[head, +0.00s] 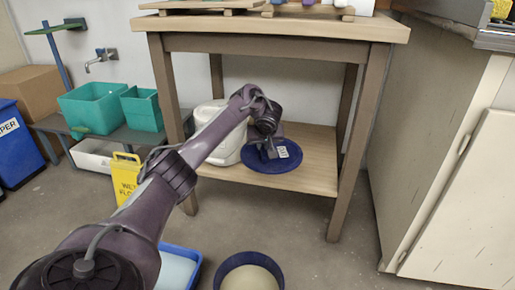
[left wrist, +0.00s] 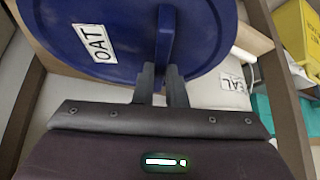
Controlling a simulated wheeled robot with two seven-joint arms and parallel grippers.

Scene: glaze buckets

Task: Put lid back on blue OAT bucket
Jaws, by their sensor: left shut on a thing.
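The blue lid (head: 287,178) is round, with a raised handle and a white label. It is at the lower wooden shelf of the table; whether it rests there or is just lifted I cannot tell. In the left wrist view the lid (left wrist: 60,45) fills the top and its label reads OAT. My left gripper (head: 268,150) is shut on the lid's handle (left wrist: 165,35), with its fingers (left wrist: 162,80) on both sides. The open blue bucket (head: 226,266), with cream contents, stands on the floor at the bottom of the head view, cut by the edge.
A white bucket (head: 228,148) stands on the shelf (head: 310,178) left of the lid. The table legs (head: 349,150) frame the shelf. A blue tub (head: 195,262) and a yellow floor sign (head: 125,180) are left of the blue bucket. Floor to its right is clear.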

